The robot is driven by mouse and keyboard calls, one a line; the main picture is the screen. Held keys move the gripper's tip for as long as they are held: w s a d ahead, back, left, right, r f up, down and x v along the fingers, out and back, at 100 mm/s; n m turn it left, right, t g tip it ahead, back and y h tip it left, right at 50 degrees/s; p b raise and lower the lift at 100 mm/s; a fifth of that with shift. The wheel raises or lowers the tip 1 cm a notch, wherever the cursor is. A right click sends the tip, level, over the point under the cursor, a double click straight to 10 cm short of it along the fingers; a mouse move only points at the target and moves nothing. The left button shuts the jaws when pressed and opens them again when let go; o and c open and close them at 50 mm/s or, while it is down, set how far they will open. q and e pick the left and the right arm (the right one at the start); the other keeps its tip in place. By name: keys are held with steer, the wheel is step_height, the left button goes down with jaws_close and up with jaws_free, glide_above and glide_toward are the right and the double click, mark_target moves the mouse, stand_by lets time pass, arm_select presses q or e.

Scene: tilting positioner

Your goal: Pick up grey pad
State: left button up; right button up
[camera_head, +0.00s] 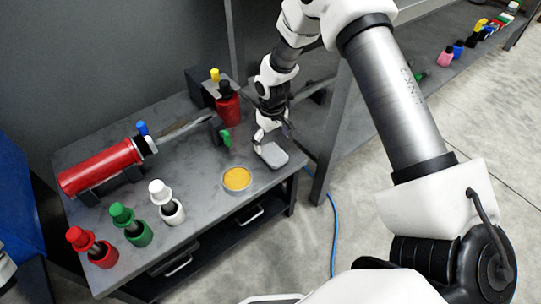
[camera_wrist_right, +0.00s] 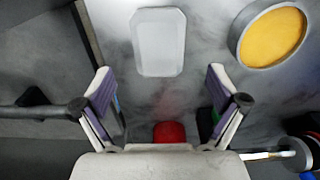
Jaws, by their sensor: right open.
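The grey pad (camera_head: 273,155) is a light grey rounded rectangle near the right edge of the dark metal workbench (camera_head: 205,168). In the right wrist view the grey pad (camera_wrist_right: 158,42) lies ahead of the fingertips, roughly centred between them. My right gripper (camera_head: 274,134) is just behind the pad and above the bench. In the right wrist view my right gripper (camera_wrist_right: 161,80) has its fingers spread wide with nothing between them. My left gripper is not in view.
A tin with yellow contents (camera_head: 237,179) stands close to the pad. Red (camera_head: 92,247), green (camera_head: 131,225) and white (camera_head: 167,202) bottles line the front left. A red cylinder (camera_head: 100,167) lies at the left. A red bottle (camera_head: 228,104) stands behind the gripper.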

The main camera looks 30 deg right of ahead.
mark_target(273, 152)
step_height(273, 152, down, 6)
steer(key=shift+s+d+r+b, duration=0.1)
steer(key=shift+s+b, duration=0.05)
steer(key=shift+b, duration=0.95)
steer(key=shift+r, duration=0.1)
steer(key=shift+c, duration=1)
steer(key=shift+s, duration=0.1)
steer(key=c, duration=1.1)
steer(key=shift+o, duration=0.2)
